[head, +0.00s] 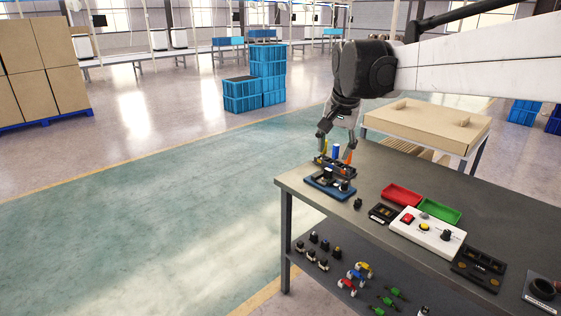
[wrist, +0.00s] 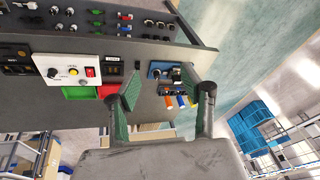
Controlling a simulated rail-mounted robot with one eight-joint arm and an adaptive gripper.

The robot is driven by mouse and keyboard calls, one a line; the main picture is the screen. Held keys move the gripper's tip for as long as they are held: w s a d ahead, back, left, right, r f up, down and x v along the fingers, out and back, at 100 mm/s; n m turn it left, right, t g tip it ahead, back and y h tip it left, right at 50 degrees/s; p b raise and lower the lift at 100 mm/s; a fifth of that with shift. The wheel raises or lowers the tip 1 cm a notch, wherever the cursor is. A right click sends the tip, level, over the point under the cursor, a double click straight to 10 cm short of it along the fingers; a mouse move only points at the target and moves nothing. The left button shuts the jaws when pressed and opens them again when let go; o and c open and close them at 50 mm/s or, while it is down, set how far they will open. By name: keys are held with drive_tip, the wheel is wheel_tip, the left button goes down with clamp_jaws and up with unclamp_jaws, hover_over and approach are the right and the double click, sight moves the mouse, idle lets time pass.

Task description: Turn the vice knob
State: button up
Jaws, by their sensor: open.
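A small blue-based fixture with dark and silver parts, which looks like the vice (head: 328,187), stands at the table's left corner. It also shows in the wrist view (wrist: 156,70). A dark round part on it looks like the knob (head: 344,186), but it is too small to be sure; it also shows in the wrist view (wrist: 176,72). My gripper (head: 337,150) is open and empty, pointing down above that corner. In the wrist view (wrist: 161,76) the fixture lies between and beyond the fingers, with the right finger close to its edge. I see no contact.
A dark rack (head: 346,170) with coloured handles stands just behind the fixture. A white control panel (head: 428,229), red tray (head: 402,194) and green tray (head: 440,210) lie to the right. The lower shelf (head: 323,277) holds several small parts. Floor left of the table is clear.

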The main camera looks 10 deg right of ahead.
drive_tip(key=w+d+m+p, duration=0.15)
drive_tip(key=w+d, duration=0.25)
drive_tip(key=w, duration=0.4)
drive_tip(key=m+g+p, duration=0.3)
drive_tip(key=m+g, duration=0.1)
drive_tip(key=m, duration=0.3)
hover_over(345, 182)
wheel_tip(345, 182, down, 16)
drive_tip(key=shift+y, duration=0.3)
wheel_tip(345, 182, down, 13)
drive_tip(key=shift+f, duration=0.2)
clamp_jaws()
